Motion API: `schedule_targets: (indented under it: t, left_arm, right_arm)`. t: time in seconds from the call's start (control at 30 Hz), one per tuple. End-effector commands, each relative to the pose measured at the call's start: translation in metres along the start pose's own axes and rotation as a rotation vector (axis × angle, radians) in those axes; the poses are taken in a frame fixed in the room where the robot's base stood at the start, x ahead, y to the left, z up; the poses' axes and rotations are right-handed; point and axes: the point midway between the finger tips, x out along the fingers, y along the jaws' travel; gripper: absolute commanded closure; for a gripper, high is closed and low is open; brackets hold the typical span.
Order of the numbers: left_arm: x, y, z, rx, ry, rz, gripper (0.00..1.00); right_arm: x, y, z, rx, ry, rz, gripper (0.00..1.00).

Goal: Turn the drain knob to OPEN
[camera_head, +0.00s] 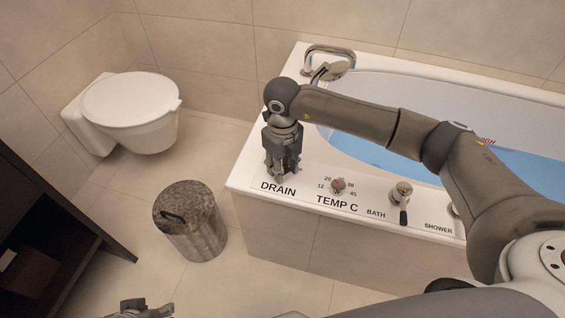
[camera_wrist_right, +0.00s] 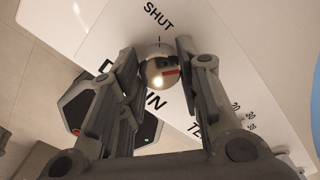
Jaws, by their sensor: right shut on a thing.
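The drain knob (camera_wrist_right: 158,68) is a round silver knob with a red mark, on the white bathtub rim (camera_head: 240,180). In the right wrist view it sits between my right fingertips (camera_wrist_right: 160,62), which are shut on it. The red mark is on the knob's right side there, away from the tick under the SHUT label (camera_wrist_right: 158,16). No OPEN label shows. In the head view my right gripper (camera_head: 281,172) points down at the rim above the DRAIN label (camera_head: 278,188) and hides the knob. Part of my left gripper (camera_head: 137,308) shows at the bottom edge; its fingers are cut off.
Right of the gripper are the temperature knob (camera_head: 338,185) and the bath lever (camera_head: 402,194). A faucet (camera_head: 330,62) stands at the tub's back corner. A dark shelf (camera_head: 60,225) is at far left.

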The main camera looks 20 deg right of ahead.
Motion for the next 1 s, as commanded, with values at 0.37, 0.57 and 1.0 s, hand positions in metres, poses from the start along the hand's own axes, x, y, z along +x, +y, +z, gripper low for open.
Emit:
schedule_targets:
  t: [0.37,0.57,1.0]
  left_arm:
    - [0.025,0.001,-0.001,0.001,-0.013,0.003,0.60]
    - [0.029,0.001,-0.001,0.001,-0.013,0.003,0.60]
    - [0.030,0.001,-0.001,0.001,-0.013,0.002,0.60]
  right_arm:
    - [-0.001,0.000,0.001,0.168,-0.002,0.000,0.92]
    - [-0.001,0.000,0.001,0.195,-0.002,0.000,0.92]
    - [0.000,0.000,0.001,0.197,-0.001,0.000,0.60]
